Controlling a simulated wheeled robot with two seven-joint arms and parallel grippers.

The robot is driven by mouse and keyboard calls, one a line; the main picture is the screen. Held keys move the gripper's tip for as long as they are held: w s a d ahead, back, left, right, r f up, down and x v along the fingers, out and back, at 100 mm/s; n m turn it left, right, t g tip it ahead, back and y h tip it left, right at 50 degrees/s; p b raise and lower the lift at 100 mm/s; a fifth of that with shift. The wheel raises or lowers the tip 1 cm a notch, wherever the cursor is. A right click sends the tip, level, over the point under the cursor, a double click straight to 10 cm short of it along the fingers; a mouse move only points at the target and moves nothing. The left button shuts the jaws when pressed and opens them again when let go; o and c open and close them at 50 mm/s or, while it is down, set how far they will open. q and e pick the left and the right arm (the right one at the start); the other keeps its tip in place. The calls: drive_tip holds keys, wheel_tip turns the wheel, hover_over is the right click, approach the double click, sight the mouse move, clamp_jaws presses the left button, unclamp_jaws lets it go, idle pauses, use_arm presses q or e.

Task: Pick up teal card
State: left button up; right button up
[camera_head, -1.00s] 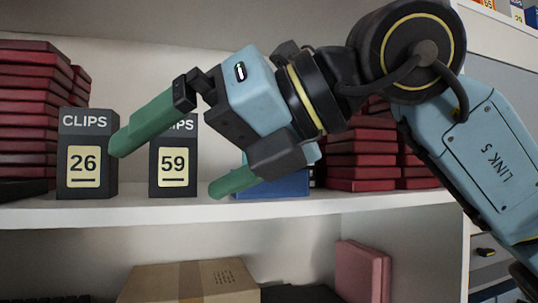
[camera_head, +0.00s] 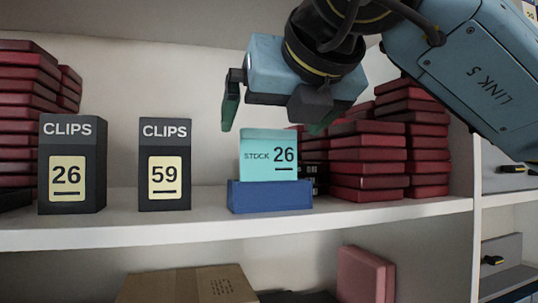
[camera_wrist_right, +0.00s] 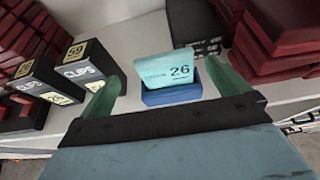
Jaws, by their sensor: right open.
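The teal card (camera_head: 269,153), marked STOCK 26, stands upright in a low blue holder (camera_head: 270,197) on the white shelf. In the right wrist view the card (camera_wrist_right: 168,68) and the blue holder (camera_wrist_right: 172,95) lie between my two green fingers. My right gripper (camera_head: 272,122) is open and empty, pointing down above and around the card's top edge; in the right wrist view its fingers (camera_wrist_right: 168,92) spread wide on either side. My left gripper is not in view.
Black CLIPS boxes marked 26 (camera_head: 71,165) and 59 (camera_head: 164,165) stand left of the card. Stacked dark red boxes (camera_head: 368,160) stand close at its right, with another stack (camera_head: 28,110) at far left. A cardboard carton (camera_head: 190,285) and a pink box (camera_head: 364,275) sit below.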

sight(270, 134)
drive_tip(key=x, duration=0.1)
drive_tip(key=p+x, duration=0.1)
drive_tip(key=x, duration=0.1)
drive_tip(key=p+x, duration=0.1)
drive_tip(key=x, duration=0.1)
drive_tip(key=shift+w+d, duration=0.1)
drive_tip(key=shift+d, duration=0.2)
drive_tip(key=shift+w+a+f+p, duration=0.1)
drive_tip(key=shift+w+a+p, duration=0.05)
drive_tip(key=shift+w+p, duration=0.15)
drive_tip(key=shift+s, duration=0.1)
drive_tip(key=shift+c, duration=0.4)
drive_tip(key=c, duration=0.9)
